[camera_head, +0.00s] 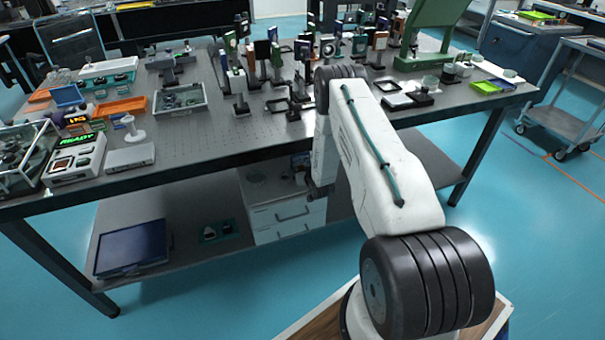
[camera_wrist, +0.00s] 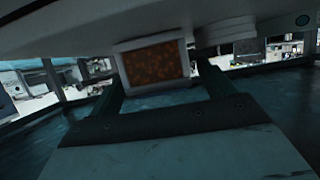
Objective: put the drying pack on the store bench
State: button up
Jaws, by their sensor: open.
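In the wrist view, a small pale-framed pack with an orange-brown speckled window (camera_wrist: 153,64), which looks like the drying pack, sits between the tips of my gripper (camera_wrist: 161,78). The two dark fingers stand apart on either side of it. I cannot tell whether either finger touches it. A broad pale surface lies close above it and fills the top of the view. No bench there is clearly marked as the store bench.
A perforated optical table (camera_head: 240,136) carries crowded optics, trays and a device reading READY (camera_head: 75,158). Its lower shelf holds a dark flat panel (camera_head: 131,248) and a white drawer unit (camera_head: 287,217). A grey cart (camera_head: 562,122) stands at right. Blue floor is open at lower right.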

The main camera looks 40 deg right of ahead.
jog(key=shift+w+d+f, duration=0.1)
jog(key=shift+w+f, duration=0.05)
jog(key=shift+w, duration=0.2)
jog(key=c, duration=1.2)
jog(key=shift+r, duration=0.25)
notch_tip(320, 180, up, 3)
jog(key=s+a, duration=0.1)
jog(key=s, duration=0.4)
jog(key=s+a+r, duration=0.1)
jog(key=s+a, duration=0.1)
jog(key=s, duration=0.3)
jog(key=s+a, duration=0.2)
jog(key=s, duration=0.3)
jog(key=shift+a+r, duration=0.25)
